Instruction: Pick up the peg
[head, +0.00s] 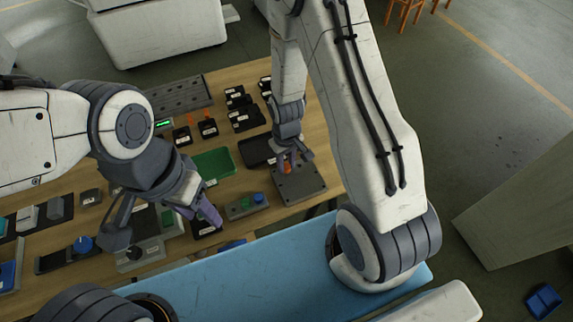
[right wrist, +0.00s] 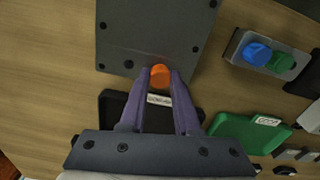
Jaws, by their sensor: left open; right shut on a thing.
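The orange peg (head: 287,168) is between the fingers of my right gripper (head: 286,161), which is shut on it. In the right wrist view the round orange top of the peg (right wrist: 160,75) shows between the two purple fingertips. It is at the near edge of a dark grey plate (right wrist: 155,35) with small holes. I cannot tell whether the peg touches the plate (head: 309,187). My left gripper (head: 162,225) is open and empty, its fingers spread wide above the left-hand part of the table.
A black tray (right wrist: 114,108) lies beside the plate. A green tray (head: 222,166) and a grey box with blue and green knobs (head: 239,210) are close by. Black holders (head: 182,136), some with orange parts, stand farther back. Clutter covers the table's left; bare wood shows left of the plate in the wrist view.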

